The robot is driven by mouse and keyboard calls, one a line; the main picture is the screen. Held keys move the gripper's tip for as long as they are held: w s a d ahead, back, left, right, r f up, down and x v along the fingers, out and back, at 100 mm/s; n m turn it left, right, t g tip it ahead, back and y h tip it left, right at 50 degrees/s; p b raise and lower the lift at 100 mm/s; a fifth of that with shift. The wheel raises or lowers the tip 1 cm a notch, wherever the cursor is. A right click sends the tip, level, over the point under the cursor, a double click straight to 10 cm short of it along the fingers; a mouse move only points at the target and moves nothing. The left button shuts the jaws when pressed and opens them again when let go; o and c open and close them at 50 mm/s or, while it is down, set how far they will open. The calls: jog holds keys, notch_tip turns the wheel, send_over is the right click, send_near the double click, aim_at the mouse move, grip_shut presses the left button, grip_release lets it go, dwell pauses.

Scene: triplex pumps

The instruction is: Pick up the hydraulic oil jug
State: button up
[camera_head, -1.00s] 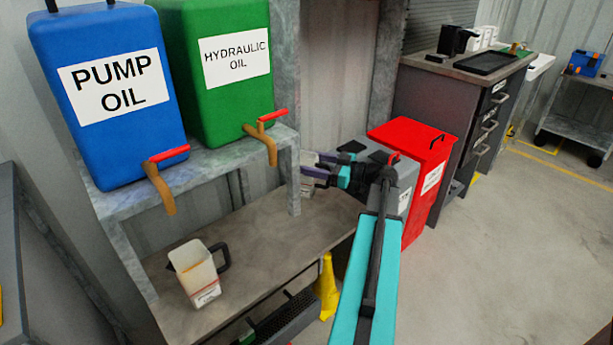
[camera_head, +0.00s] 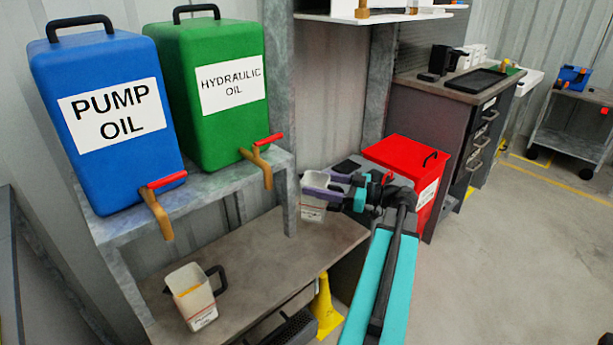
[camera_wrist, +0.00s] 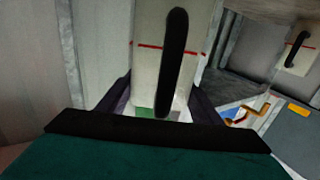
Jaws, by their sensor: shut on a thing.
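A white jug (camera_head: 313,206) with a label too small to read is at the right end of the workbench. My gripper (camera_head: 312,186) is shut on this jug. In the wrist view the fingers (camera_wrist: 160,108) lie on both sides of the jug's pale body (camera_wrist: 150,60), with its black handle facing the camera and a red line across it. I cannot tell whether its base touches the bench. A second white jug (camera_head: 194,297), with a black handle and amber contents, stands at the bench's left; its label seems to read "pump".
A blue pump oil tank (camera_head: 105,165) and a green hydraulic oil tank (camera_head: 205,120), each with a red-handled tap, stand on the shelf (camera_head: 190,185) above the bench (camera_head: 255,260). A red bin (camera_head: 405,155) and a yellow cone (camera_head: 324,300) are near my arm. Open floor lies right.

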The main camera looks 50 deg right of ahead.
jog(key=s+a, duration=0.1)
jog(key=s, duration=0.6)
jog(key=shift+s+a+r+p, duration=0.25)
jog(key=shift+s+r+p, duration=0.1)
jog(key=shift+s+p, duration=0.05)
jog(key=shift+a, duration=0.15)
